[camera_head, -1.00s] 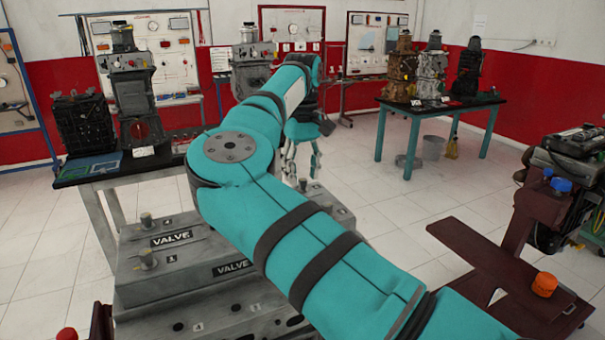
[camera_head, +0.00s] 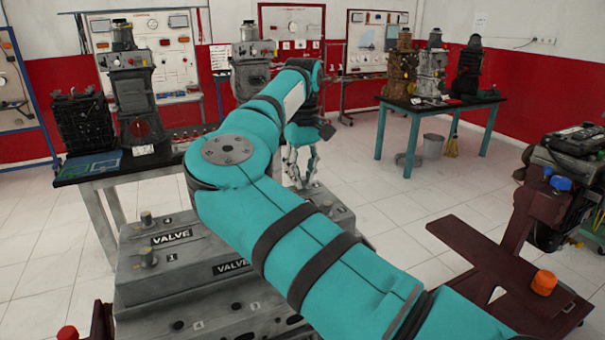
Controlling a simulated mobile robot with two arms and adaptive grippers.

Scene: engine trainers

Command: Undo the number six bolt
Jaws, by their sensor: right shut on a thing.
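A grey engine block (camera_head: 150,290) with "VALVE" plates on its covers fills the lower left of the head view. Two bolts stand up at its left end, a far one (camera_head: 146,219) and a nearer one (camera_head: 147,256) by a mark that reads 1. My right gripper (camera_head: 301,178) points down at the far right end of the block. Its fingers are closed around a small bolt there, mostly covered by the fingers. I cannot read a number six beside it. My right arm hides much of the block's middle and right. My left gripper is out of view.
A dark bench (camera_head: 72,179) with engine parts stands behind the block on the left. A table (camera_head: 462,104) with several engines is at the back right. A brown stand (camera_head: 480,252) with an orange cap (camera_head: 544,283) is at the right. Bare floor lies between.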

